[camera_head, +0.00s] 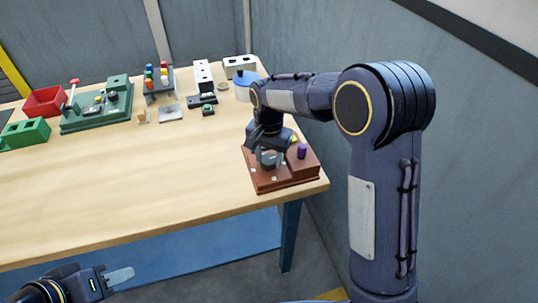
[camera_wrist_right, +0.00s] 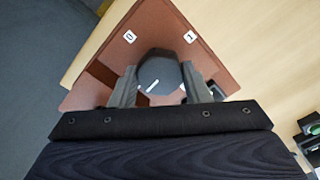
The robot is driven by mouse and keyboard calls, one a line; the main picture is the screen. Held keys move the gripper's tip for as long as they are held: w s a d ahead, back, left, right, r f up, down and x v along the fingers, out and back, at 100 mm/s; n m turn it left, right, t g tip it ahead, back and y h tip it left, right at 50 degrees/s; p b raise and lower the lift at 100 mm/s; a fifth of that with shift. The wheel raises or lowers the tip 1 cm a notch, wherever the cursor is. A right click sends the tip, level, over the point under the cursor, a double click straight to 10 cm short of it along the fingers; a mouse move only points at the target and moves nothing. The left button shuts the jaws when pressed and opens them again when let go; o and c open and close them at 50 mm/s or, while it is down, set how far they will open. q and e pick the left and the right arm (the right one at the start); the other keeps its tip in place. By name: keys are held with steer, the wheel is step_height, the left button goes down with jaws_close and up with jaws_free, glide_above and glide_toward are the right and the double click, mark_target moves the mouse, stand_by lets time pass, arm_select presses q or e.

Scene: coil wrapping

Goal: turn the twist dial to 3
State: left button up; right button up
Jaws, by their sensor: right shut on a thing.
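The twist dial (camera_wrist_right: 160,72) is a dark grey, many-sided knob on a reddish-brown board (camera_head: 279,183) at the table's right front corner. My right gripper (camera_wrist_right: 159,84) is shut on the dial, one finger on each side. In the head view my right gripper (camera_head: 268,158) comes down over the board and hides much of the dial. In the right wrist view, white labels 0 (camera_wrist_right: 129,36) and 1 (camera_wrist_right: 190,37) show beyond the dial; no 3 is readable. A short white line shows on the dial's near part. My left gripper (camera_head: 119,276) is at the bottom left, off the table.
A purple peg (camera_head: 302,151) and a yellow piece stand on the brown board beside my right gripper. The table's middle front is clear.

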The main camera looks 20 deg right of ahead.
mark_target(269, 159)
steer(key=shift+m, duration=0.6)
steer(key=o, duration=1)
steer(key=shift+r, duration=0.1)
step_height(269, 159, up, 8)
steer(key=shift+f, duration=0.25)
steer(key=shift+r, duration=0.1)
